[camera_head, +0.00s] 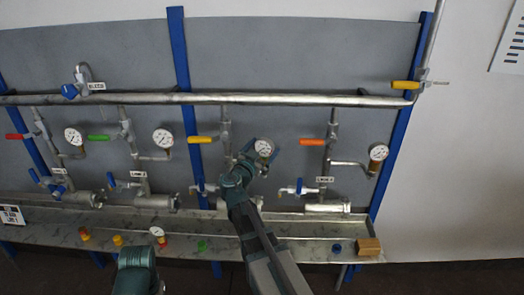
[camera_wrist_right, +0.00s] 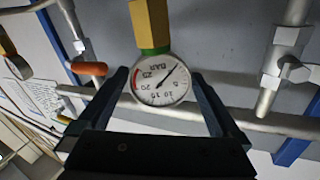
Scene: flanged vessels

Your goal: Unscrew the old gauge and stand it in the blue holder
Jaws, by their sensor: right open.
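A round white-faced gauge (camera_head: 264,147) is on the third pipe branch from the left in the head view. My right gripper (camera_head: 256,153) is at it. In the right wrist view the gauge (camera_wrist_right: 161,82) appears upside down, its brass fitting (camera_wrist_right: 150,24) and a green band above it. The open fingers of my right gripper (camera_wrist_right: 160,76) lie on both sides of the dial, with gaps visible. The blue holder (camera_head: 336,247) stands empty-looking on the shelf at the right. My left gripper's fingers are out of view; only a teal part of an arm shows at the bottom.
Another gauge (camera_head: 157,231) stands on the shelf (camera_head: 290,246) among orange, yellow and green (camera_head: 202,245) holders. A wooden block (camera_head: 368,246) is right beside the blue holder. Other gauges (camera_head: 378,152), colored valve handles and a long horizontal pipe (camera_head: 290,100) surround the work spot.

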